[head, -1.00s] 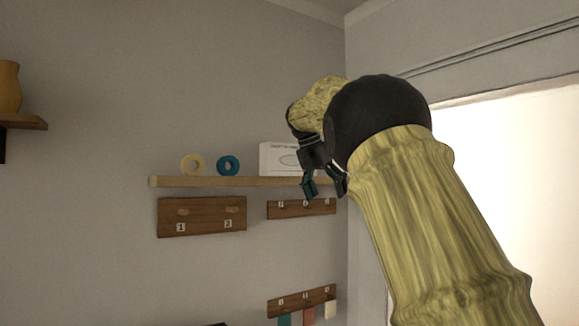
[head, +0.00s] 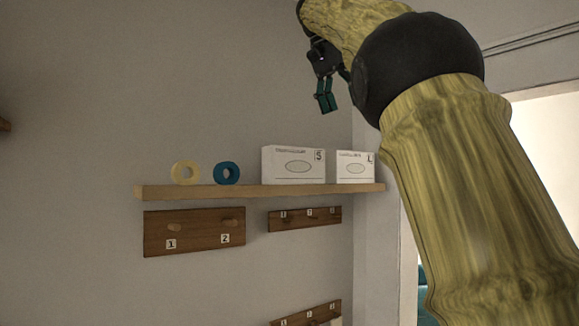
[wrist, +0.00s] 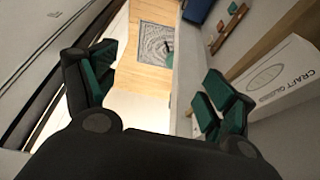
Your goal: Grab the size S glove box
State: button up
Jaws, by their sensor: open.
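The size S glove box (head: 293,166) is a white box marked S. It stands on the wall shelf, left of a smaller-looking white box marked L (head: 355,167). My gripper (head: 327,96) is open and empty, above the shelf and apart from both boxes in the head view. In the wrist view my open gripper (wrist: 160,92) points downward, with a white box lettered "CRAFT GLOVES" (wrist: 285,75) to its right. The size letter of that box does not show there, so I cannot tell which one it is.
The wooden shelf (head: 160,192) also holds a cream tape roll (head: 186,173) and a blue tape roll (head: 227,173). Numbered peg boards (head: 193,231) hang below it. The wall above the shelf's left part is clear.

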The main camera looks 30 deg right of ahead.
aim_at(280, 165)
jog(key=i, duration=1)
